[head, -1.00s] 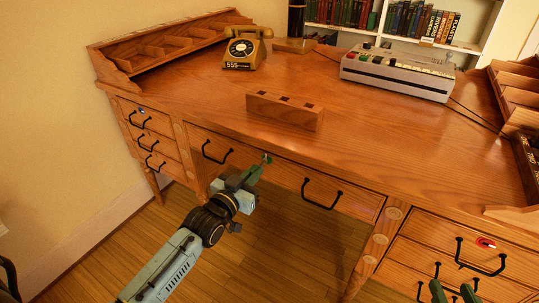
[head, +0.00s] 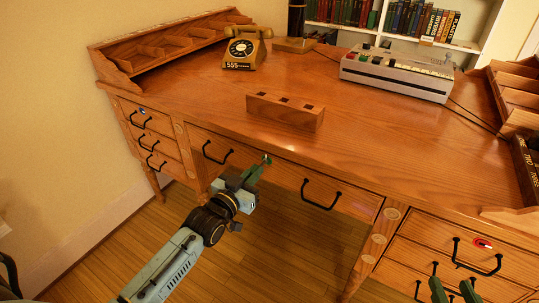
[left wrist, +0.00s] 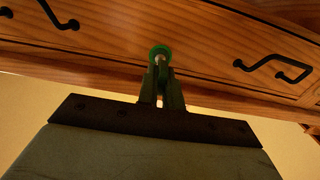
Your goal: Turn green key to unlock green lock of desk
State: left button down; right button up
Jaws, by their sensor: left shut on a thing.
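The green lock (head: 266,159) is on the front of the desk's wide middle drawer, near the upper edge between two black handles. In the left wrist view it is a green ring (left wrist: 159,51) straight ahead of the fingertips. My left gripper (head: 252,174) is at the lock, its fingers shut on the green key. The key is almost wholly hidden between the fingers; only a small pale bit (left wrist: 160,60) shows at the ring's centre. I cannot tell how far it is turned. My right gripper (head: 453,288) is at the bottom right, its two green fingertips apart and nothing seen between them.
The desk (head: 390,130) holds a yellow telephone (head: 245,50), a wooden block with square holes (head: 285,111) and a grey machine (head: 397,74). A red lock (head: 483,244) is on the right drawer; a blue one (head: 142,111) is on the left. Floor below the middle drawer is open.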

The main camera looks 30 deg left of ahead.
pick_arm(q)
jog(key=shift+r, duration=0.25)
jog(key=shift+r+m+p, duration=0.1)
jog(key=shift+m+p, duration=0.5)
jog(key=shift+m, duration=1)
jog(key=shift+p, duration=0.3)
jog(key=shift+m+p, duration=0.4)
jog(key=shift+m, duration=1.1)
